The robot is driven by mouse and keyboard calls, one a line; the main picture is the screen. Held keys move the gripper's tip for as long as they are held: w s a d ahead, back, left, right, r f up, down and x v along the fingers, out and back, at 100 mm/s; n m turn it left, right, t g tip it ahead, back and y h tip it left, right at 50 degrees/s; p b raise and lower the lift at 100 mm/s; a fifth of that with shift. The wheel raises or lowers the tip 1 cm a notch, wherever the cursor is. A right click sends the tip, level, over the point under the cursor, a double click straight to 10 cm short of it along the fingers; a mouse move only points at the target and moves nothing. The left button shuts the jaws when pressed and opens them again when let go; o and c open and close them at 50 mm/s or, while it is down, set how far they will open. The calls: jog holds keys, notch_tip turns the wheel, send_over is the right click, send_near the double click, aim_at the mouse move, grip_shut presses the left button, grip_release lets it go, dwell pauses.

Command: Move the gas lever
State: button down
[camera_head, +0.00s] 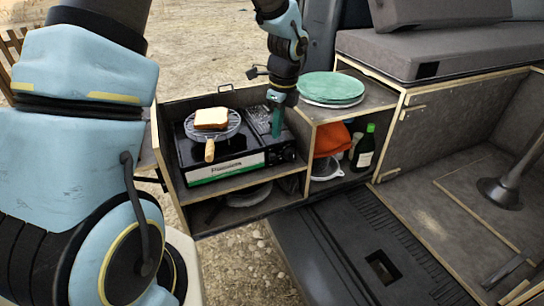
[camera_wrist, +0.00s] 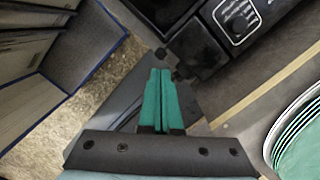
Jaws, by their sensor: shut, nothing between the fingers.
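The black portable gas stove (camera_head: 224,170) stands in the pull-out kitchen box. In the wrist view, its corner shows a round control knob (camera_wrist: 237,17) on a panel with a white outline. Small dark projecting parts (camera_wrist: 185,70) lie just ahead of my fingertips; I cannot tell whether one is the gas lever. My gripper (camera_head: 276,134) points down over the right end of the stove. Its teal fingers are pressed together and empty in the wrist view (camera_wrist: 160,72). In the head view the gripper hides part of the stove's right end, and the lever is not clearly visible.
A wire grill with bread slices (camera_head: 211,118) sits on the stove, its wooden handle (camera_head: 209,151) towards the front. Green plates (camera_head: 331,87) are stacked on the right shelf, close to my gripper.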

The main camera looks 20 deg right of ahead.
aim_at(274, 156)
jog(key=shift+w+a+f+b, duration=0.1)
jog(key=shift+a+f+b, duration=0.05)
jog(key=shift+f+b, duration=1.5)
jog(key=shift+w+a+f+b, duration=0.1)
jog(key=shift+f+b, duration=1.35)
jog(key=shift+f, duration=0.3)
notch_tip(274, 156, down, 2)
jog(key=shift+f+b, duration=0.1)
jog(key=shift+b, duration=0.45)
jog(key=shift+s+d+r, duration=0.1)
jog(key=shift+r, duration=0.15)
jog(key=shift+s+d+r+p, duration=0.2)
jog(key=shift+s+d+p, duration=0.15)
jog(key=shift+s+d, duration=0.15)
jog(key=shift+s+d+r+p, duration=0.2)
jog(key=shift+s+d+p, duration=0.15)
jog(key=shift+s+d, duration=0.15)
jog(key=shift+r, duration=0.1)
